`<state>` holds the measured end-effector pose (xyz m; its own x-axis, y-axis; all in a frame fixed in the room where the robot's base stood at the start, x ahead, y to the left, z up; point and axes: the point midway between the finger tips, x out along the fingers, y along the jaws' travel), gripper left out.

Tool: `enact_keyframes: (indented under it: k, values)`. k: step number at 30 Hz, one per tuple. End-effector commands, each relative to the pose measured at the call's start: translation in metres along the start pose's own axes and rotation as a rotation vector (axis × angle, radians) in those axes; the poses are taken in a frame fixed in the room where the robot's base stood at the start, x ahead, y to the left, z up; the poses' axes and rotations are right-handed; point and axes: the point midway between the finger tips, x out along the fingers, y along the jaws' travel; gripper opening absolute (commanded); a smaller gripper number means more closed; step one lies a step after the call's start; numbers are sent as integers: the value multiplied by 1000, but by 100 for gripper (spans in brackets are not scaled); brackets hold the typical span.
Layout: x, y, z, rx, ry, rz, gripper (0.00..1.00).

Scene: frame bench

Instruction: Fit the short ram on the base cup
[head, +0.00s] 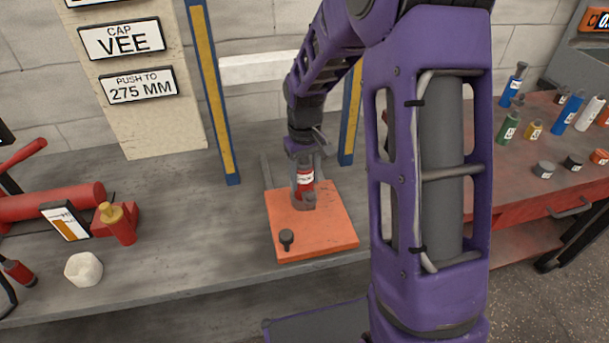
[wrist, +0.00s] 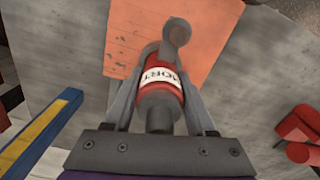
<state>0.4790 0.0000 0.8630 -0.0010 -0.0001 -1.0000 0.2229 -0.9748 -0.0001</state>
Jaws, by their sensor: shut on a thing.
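My gripper (head: 303,172) points down over the orange plate and is shut on the short ram. The short ram (head: 305,183) is a red cylinder with a white label; it also shows between the fingers in the wrist view (wrist: 160,90), the label partly reading "ORT". It looks upright. A small grey base, apparently the base cup (head: 304,204), lies directly under the ram on the orange plate (head: 330,237). Whether the ram's lower end is inside it or just above it, I cannot tell; the ram and fingers hide the contact.
Blue and yellow posts (head: 213,90) rise behind. A red jack (head: 60,208) and a white hexagonal piece (head: 83,269) lie at left. Several bottles and rams stand on the red cabinet (head: 525,190) at right.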

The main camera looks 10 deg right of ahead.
Motion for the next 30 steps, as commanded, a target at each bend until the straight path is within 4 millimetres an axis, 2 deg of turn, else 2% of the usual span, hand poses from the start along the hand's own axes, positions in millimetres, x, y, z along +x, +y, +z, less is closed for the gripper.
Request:
enact_keyframes:
  k: [17, 18, 23, 24, 30]
  values:
    - [12, 0, -1, 0, 3, 1, 0]
    - [11, 0, -1, 0, 4, 1, 59]
    - [11, 0, -1, 0, 3, 1, 88]
    - [11, 0, -1, 0, 2, 1, 91]
    - [14, 0, 1, 0, -2, -1, 91]
